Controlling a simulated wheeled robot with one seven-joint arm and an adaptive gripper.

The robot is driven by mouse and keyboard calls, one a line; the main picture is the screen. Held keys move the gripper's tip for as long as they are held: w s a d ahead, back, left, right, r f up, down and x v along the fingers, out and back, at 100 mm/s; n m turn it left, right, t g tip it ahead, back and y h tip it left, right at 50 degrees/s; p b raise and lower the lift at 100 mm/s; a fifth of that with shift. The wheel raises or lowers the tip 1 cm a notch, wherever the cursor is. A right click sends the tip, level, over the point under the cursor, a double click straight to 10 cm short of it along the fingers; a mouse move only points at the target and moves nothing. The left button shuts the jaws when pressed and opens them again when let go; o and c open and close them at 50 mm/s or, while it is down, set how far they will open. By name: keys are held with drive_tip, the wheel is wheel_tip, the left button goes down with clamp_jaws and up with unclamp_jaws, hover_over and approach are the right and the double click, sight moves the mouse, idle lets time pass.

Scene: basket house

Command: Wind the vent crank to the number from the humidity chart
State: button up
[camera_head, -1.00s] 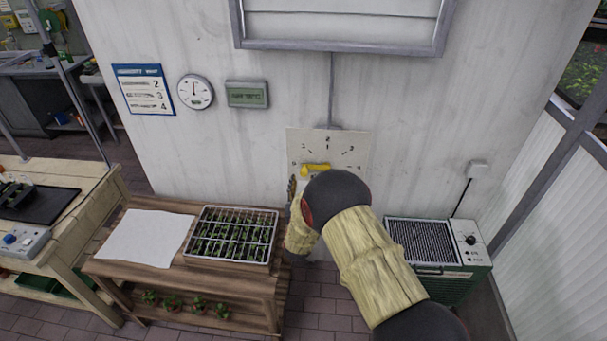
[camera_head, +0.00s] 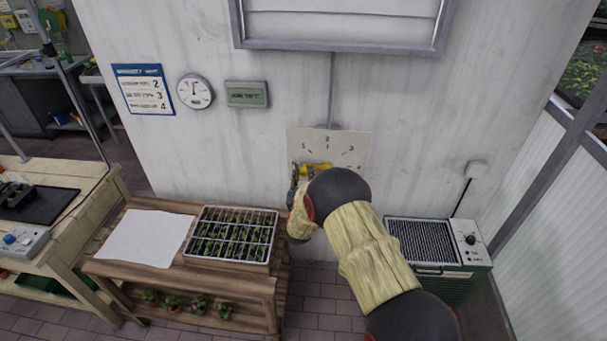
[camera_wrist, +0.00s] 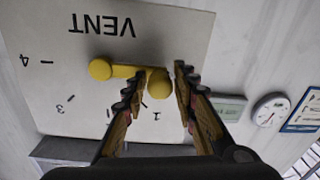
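The vent dial plate (camera_head: 343,142) is on the wall, with numbers in an arc. It appears upside down in the wrist view (camera_wrist: 75,100), with "VENT" readable. My arm covers the plate's lower part in the head view. The humidity chart (camera_head: 142,90) lists 2, 3 and 4; its row words are too small to read.
A round gauge (camera_head: 194,92) with a red needle and a small display (camera_head: 247,94), unreadable, hang beside the chart. A wooden bench (camera_head: 180,277) with a seedling tray (camera_head: 233,263) stands below left. A green heater-like unit (camera_head: 440,255) stands at right.

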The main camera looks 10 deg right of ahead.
drive_tip(key=c, duration=0.6)
clamp_jaws()
drive_tip(key=shift+r+b, duration=0.1)
drive_tip(key=shift+b, duration=0.2)
